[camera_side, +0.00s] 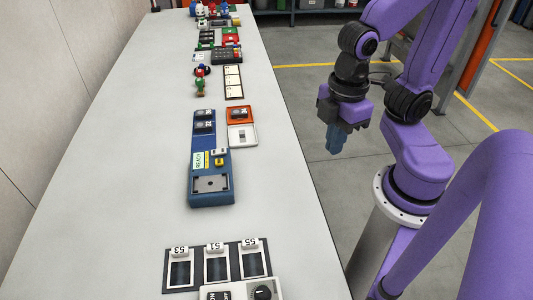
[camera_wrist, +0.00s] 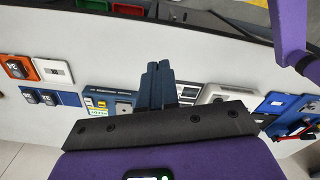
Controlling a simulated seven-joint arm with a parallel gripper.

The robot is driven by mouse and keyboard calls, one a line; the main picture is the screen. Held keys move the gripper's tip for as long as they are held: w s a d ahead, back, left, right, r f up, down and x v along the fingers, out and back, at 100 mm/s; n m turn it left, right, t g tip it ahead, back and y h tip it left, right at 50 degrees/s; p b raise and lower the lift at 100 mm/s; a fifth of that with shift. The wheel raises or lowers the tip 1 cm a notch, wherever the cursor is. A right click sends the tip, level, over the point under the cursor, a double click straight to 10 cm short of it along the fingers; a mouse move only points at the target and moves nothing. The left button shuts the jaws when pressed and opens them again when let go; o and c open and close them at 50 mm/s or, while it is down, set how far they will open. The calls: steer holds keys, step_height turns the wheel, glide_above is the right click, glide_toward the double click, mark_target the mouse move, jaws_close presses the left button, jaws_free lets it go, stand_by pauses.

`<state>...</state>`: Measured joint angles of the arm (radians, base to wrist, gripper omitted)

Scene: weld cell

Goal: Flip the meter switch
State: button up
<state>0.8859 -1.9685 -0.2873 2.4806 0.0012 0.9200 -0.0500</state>
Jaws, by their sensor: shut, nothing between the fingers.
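A blue meter-like device (camera_side: 223,198) lies on the white bench, with a small lit display (camera_side: 203,160) reading READY. A small yellow-and-white part (camera_side: 219,158), which looks like its switch, sits beside the display; I cannot tell its position. In the wrist view the device's lit display (camera_wrist: 97,103) shows left of my fingers. A separate white plate with a rocker switch (camera_side: 242,135) lies near the bench's right edge. My gripper (camera_side: 334,151) is shut and empty, off the right side of the bench and apart from the device. Its fingers (camera_wrist: 158,70) cover part of the bench in the wrist view.
An orange-framed box (camera_side: 240,112) and a blue block with black modules (camera_side: 204,122) lie just beyond the device. A dark rack with numbered slots (camera_side: 217,264) and a white box with a black knob (camera_side: 263,292) are at the near end. Bare bench (camera_side: 130,170) lies left.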

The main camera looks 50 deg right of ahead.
steer(key=o, duration=0.5)
steer(key=shift+s+d+f, duration=0.1)
steer(key=shift+s, duration=0.1)
steer(key=shift+w+a+m, duration=0.2)
steer(key=shift+w+m, duration=0.1)
step_height(320, 180, up, 3)
steer(key=m, duration=0.3)
glide_above(213, 152)
step_height(213, 152, down, 17)
jaws_close()
